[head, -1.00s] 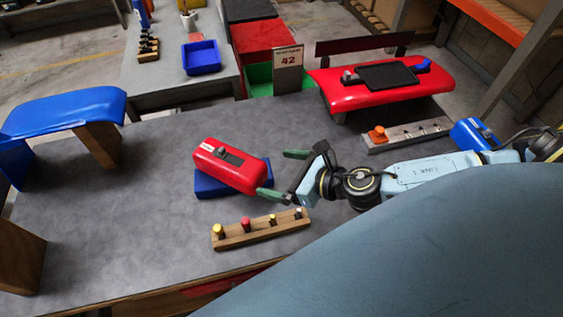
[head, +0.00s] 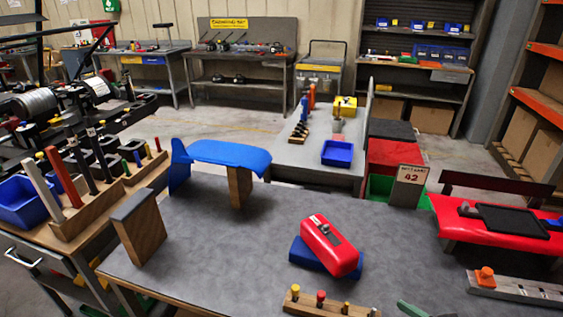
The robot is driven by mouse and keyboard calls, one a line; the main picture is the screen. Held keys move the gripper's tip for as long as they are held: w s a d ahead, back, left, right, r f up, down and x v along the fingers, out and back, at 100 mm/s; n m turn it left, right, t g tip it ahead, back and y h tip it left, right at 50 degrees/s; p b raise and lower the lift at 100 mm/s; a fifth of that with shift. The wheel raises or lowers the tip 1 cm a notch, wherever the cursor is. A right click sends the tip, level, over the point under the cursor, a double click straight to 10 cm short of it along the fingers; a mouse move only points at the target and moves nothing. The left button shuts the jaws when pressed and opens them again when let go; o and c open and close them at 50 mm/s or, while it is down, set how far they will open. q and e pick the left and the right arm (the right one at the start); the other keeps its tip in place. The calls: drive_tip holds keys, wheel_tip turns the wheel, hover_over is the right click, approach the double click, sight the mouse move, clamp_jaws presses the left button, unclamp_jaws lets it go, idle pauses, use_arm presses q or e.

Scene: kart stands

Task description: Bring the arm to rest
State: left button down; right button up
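The red box lies tilted on a blue block (head: 306,254) on the grey table (head: 225,275). My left gripper and arm are not in view.
A wooden peg rail (head: 300,303) lies at the front edge, left of the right gripper. A metal rail (head: 515,288) with an orange knob and a red seat-like panel (head: 465,230) are at right. A blue panel (head: 230,155) on wood stands at left. The table's middle left is clear.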

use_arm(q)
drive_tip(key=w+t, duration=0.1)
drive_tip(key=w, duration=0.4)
use_arm(e)
drive_tip(key=s+f+n+g+h, duration=0.1)
drive_tip(key=s+n+g+h, duration=0.25)
drive_tip(key=s+n, duration=0.85)
drive_tip(key=s+f+n+g+h, duration=0.1)
drive_tip(key=s+n+g+h, duration=0.3)
drive_tip(key=n, duration=1.6)
wheel_tip(320, 180, down, 25)
drive_tip(key=g+y+b, duration=0.1)
drive_tip(key=g+b, duration=0.1)
drive_tip(key=b, duration=0.1)
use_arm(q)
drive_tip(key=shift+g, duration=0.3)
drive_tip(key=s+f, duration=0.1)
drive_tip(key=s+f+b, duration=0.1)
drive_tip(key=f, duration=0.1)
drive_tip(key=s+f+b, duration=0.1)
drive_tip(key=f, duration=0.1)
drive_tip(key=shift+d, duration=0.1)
use_arm(e)
drive_tip(key=s+d+f+g, duration=0.1)
drive_tip(key=s+d+f, duration=0.2)
drive_tip(key=s+f, duration=1.4)
wheel_tip(320, 180, down, 2)
drive_tip(key=shift+d+f+n, duration=0.15)
drive_tip(key=shift+f+n, duration=0.05)
drive_tip(key=shift+n, duration=0.1)
